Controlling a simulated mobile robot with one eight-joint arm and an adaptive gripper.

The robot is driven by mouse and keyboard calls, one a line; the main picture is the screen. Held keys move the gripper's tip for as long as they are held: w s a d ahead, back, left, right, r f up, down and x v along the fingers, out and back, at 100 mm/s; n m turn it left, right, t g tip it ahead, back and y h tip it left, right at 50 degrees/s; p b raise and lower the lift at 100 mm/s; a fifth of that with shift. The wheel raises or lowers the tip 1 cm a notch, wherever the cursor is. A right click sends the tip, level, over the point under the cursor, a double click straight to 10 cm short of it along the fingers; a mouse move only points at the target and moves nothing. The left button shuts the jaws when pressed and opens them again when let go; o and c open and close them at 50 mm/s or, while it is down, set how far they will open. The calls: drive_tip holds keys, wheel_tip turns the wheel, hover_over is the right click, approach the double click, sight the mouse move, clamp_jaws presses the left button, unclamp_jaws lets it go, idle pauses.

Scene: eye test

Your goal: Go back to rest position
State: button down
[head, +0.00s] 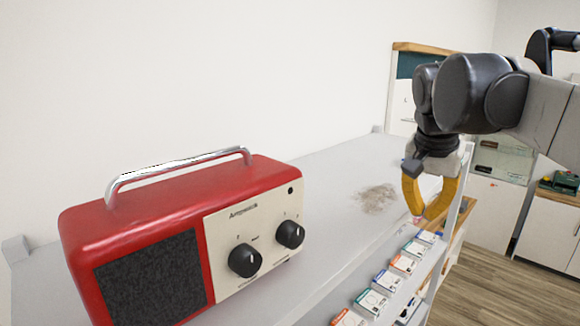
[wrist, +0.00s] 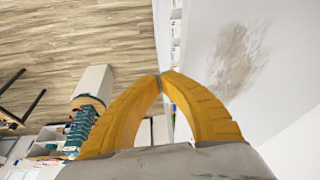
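My gripper (head: 424,214) has two yellow curved fingers and hangs pointing down at the right of the head view, by the right edge of the grey shelf top (head: 330,240). In the wrist view its fingertips (wrist: 161,75) meet, and I see nothing held between them. In the head view a small pinkish spot shows at the fingertips; I cannot tell what it is. The gripper is well apart from the red radio (head: 140,222), which stands upright on the shelf top at the left.
A brownish stain (head: 376,199) marks the shelf top; it also shows in the wrist view (wrist: 238,58). Several small boxes (head: 371,302) line a lower level along the shelf's front. Cabinets (head: 552,226) stand behind at the right. Wooden floor (head: 490,285) lies open at lower right.

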drive_tip(key=s+a+f+n+t+b, duration=0.1)
drive_tip(key=s+f+b, duration=0.5)
drive_tip(key=f, duration=1)
drive_tip(key=s+a+f+n+t+y+b, duration=0.1)
drive_tip(key=s+a+f+n+b, duration=0.2)
drive_tip(key=f+b, duration=1)
drive_tip(key=s+a+f+n+t+y+b, duration=0.1)
drive_tip(key=s+f+b, duration=0.8)
drive_tip(key=f, duration=1.2)
drive_tip(key=a+n+t+b, duration=0.1)
drive_tip(key=a+n, duration=0.1)
drive_tip(key=shift+n, duration=0.3)
